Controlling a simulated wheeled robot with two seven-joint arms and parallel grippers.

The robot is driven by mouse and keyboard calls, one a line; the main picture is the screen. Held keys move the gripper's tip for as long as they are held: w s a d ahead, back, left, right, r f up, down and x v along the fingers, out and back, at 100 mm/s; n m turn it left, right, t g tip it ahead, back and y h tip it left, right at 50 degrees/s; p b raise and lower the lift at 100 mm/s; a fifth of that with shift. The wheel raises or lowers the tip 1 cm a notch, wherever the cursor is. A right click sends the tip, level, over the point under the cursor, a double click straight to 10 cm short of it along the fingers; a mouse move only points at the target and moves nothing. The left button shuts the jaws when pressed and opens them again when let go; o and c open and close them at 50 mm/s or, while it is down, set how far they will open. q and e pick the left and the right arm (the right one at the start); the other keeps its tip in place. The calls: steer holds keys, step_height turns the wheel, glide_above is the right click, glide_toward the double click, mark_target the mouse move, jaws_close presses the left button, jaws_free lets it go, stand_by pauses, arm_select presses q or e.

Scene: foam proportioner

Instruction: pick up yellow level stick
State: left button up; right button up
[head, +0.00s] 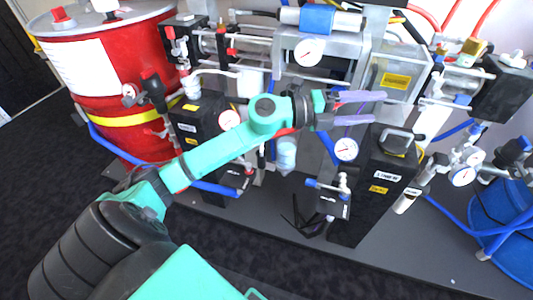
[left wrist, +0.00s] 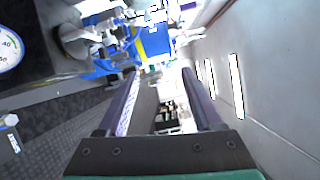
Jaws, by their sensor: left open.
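My left gripper (head: 378,108) reaches in from the left in the head view. Its two purple-grey fingers are apart with nothing between them, in front of the machine and above the black tank (head: 378,190) with a handle on top. In the left wrist view the fingers of the left gripper (left wrist: 160,75) are also spread and empty. I cannot clearly make out a yellow level stick in either view; small yellow patches show around the black tank's top, but I cannot tell what they are. My right gripper is not in view.
A red drum (head: 115,80) with a yellow band stands at the left. Gauges, pipes and hoses crowd the machine around the gripper. A blue drum (head: 505,225) stands at the right. The dark floor (head: 60,165) at the left is clear.

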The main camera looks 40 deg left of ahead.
arm_select(q)
step_height(320, 180, down, 4)
steer(key=s+a+m+g+y, duration=0.1)
steer(key=s+m+g+y, duration=0.15)
steer(key=m+g, duration=0.2)
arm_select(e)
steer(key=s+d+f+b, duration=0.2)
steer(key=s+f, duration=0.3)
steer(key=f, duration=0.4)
arm_select(q)
steer(key=n+g+y+b, duration=0.2)
steer(key=g+y, duration=0.1)
steer(key=y, duration=1)
glide_above(261, 149)
steer(key=f, duration=1.7)
steer(key=shift+w+a, duration=0.25)
steer(key=shift+w, duration=0.05)
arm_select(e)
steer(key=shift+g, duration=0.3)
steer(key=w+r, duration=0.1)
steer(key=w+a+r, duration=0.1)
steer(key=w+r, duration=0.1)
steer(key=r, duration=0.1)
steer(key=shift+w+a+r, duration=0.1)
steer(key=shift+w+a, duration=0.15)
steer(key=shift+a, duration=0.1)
arm_select(q)
jaws_close()
steer(key=shift+r, duration=0.1)
